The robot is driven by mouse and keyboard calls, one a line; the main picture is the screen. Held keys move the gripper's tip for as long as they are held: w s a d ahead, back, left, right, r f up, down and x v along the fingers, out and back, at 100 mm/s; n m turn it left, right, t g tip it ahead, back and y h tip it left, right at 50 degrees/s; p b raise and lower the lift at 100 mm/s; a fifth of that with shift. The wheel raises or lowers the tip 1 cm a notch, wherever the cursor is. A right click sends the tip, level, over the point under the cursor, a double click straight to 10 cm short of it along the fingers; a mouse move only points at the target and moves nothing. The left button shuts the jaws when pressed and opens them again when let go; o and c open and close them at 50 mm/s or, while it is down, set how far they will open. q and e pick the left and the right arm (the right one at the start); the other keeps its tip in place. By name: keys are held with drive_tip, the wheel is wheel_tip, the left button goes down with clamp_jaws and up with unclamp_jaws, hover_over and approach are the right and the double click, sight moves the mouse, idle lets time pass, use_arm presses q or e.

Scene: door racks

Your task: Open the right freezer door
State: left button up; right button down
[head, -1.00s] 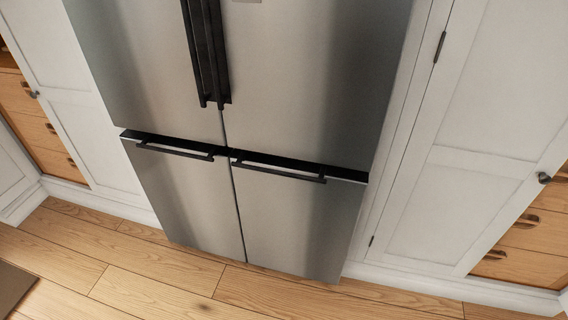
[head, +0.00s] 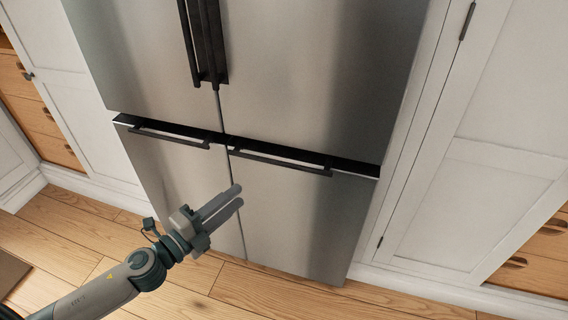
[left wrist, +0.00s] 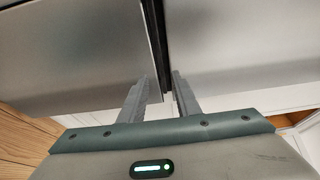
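The right freezer door (head: 300,222) is the lower right steel panel of the fridge in the head view. It looks shut, flush with the left freezer door (head: 178,185). Its dark bar handle (head: 282,161) runs along its top edge. My left gripper (head: 239,195) is in front of the lower doors, near the seam between them and below the handle. Its two fingers are apart with nothing between them. In the left wrist view the fingers (left wrist: 161,80) point at steel panels and a dark seam. My right gripper is not in view.
The upper fridge doors (head: 310,70) are shut, with two upright dark handles (head: 205,40) at the centre. White cabinets (head: 490,150) flank the fridge on both sides. The wooden floor (head: 230,285) in front is clear.

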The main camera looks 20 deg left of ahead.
sight(277, 164)
use_arm(q)
drive_tip(key=shift+w, duration=0.15)
